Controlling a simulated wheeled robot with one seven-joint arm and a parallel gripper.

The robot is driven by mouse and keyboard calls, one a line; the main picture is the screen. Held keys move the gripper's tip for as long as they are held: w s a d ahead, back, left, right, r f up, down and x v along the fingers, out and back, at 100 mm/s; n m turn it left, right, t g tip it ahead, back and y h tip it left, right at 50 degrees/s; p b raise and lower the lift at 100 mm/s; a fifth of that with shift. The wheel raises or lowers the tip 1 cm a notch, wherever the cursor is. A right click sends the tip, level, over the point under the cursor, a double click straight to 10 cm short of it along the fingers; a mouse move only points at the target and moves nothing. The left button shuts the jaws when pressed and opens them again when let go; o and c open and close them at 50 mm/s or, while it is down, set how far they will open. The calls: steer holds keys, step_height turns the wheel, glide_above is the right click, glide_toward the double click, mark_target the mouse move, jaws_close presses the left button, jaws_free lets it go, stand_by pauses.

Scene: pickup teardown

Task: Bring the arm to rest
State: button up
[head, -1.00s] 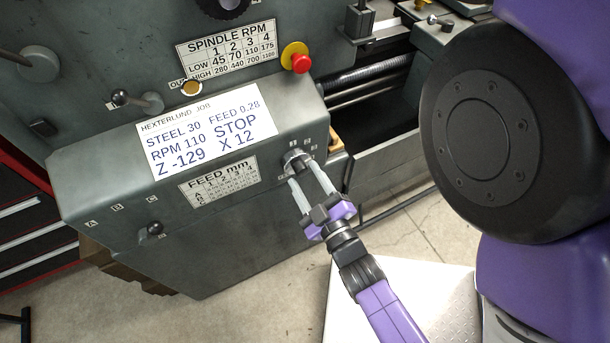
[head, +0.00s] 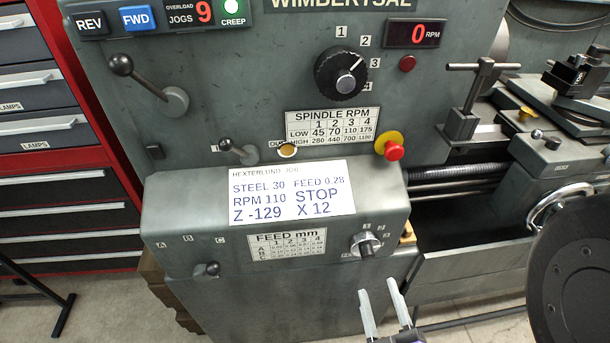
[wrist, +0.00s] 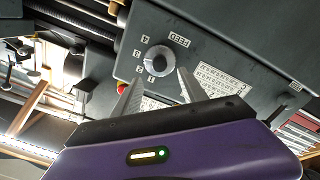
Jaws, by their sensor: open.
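My gripper (head: 384,312) is open and empty at the lower edge of the head view, below the feed selector knob (head: 366,244) on the lathe's front box. Its two pale fingers are apart and clear of the knob. In the wrist view my gripper (wrist: 158,92) points at the same knob (wrist: 158,60), which sits beyond the fingertips with a gap. The lathe (head: 290,290) is grey-green, with a job card (head: 292,192) on the front box. Most of my arm is outside the head view.
A red stop button (head: 394,152), the spindle dial (head: 341,75) and several levers stick out from the lathe. A carriage handwheel (head: 566,205) is at the right. A red drawer cabinet (head: 70,215) stands at the left. Some floor (head: 100,300) is clear in front.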

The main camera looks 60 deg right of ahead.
steer(key=w+a+r+n+t+y+p, duration=0.2)
steer(key=a+r+n+t+y+p, duration=0.1)
steer(key=a+r+y, duration=0.9)
steer(key=a+t+y, duration=0.1)
steer(key=a+y, duration=0.1)
steer(key=y, duration=0.1)
steer(key=shift+a+n, duration=0.3)
steer(key=shift+a, duration=0.1)
stand_by(1.8)
